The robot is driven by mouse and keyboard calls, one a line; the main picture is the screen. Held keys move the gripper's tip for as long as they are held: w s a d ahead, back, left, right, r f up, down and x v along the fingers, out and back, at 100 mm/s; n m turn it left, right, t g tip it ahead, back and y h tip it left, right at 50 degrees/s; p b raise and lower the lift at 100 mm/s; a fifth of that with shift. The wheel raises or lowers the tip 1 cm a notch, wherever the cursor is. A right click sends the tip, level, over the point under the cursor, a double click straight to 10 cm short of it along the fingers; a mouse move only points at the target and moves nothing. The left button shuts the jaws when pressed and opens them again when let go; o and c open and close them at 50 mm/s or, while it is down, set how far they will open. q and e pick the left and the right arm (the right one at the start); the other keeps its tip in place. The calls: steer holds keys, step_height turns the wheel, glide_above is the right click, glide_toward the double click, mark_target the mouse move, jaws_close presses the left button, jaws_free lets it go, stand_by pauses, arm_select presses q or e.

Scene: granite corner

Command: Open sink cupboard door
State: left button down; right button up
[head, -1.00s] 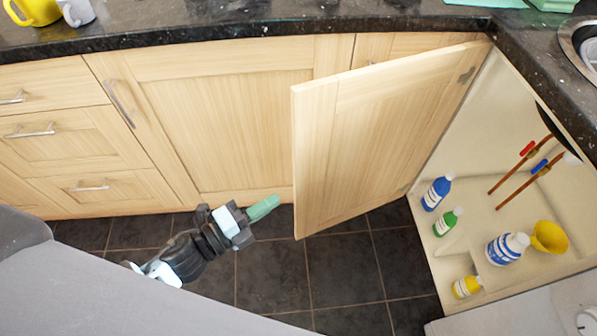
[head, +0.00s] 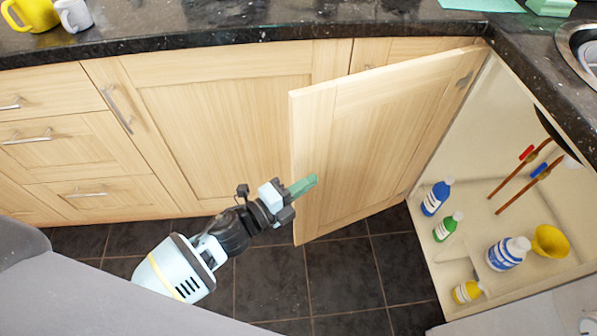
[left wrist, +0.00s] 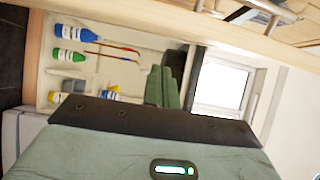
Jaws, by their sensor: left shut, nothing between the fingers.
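The sink cupboard door (head: 375,140) is pale wood and stands wide open, swung out to the left from its hinges beside the cupboard (head: 470,205). My left gripper (head: 304,185) is shut and empty, with its green fingertips overlapping the door's free edge in the head view. I cannot tell whether they touch it. In the left wrist view the shut green fingers (left wrist: 164,88) show in front of the cupboard's inside. My right gripper is not in view.
Inside the cupboard are a blue bottle (head: 436,197), a green bottle (head: 447,227), a white-and-blue bottle (head: 507,253), a yellow bottle (head: 467,291), a yellow funnel (head: 549,242) and copper pipes (head: 522,177). Dark tiled floor (head: 345,285) is clear below the door.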

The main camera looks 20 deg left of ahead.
mark_target(298, 174)
arm_select(q)
steer(key=shift+w+a, duration=1.2)
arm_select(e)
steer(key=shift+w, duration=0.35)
arm_select(q)
steer(key=w+a+b, duration=0.1)
steer(key=w+a, duration=0.3)
steer(key=w, duration=0.2)
steer(key=shift+a, duration=0.35)
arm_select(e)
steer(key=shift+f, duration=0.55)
arm_select(q)
steer(key=shift+s+f, duration=0.1)
steer(key=shift+s, duration=0.05)
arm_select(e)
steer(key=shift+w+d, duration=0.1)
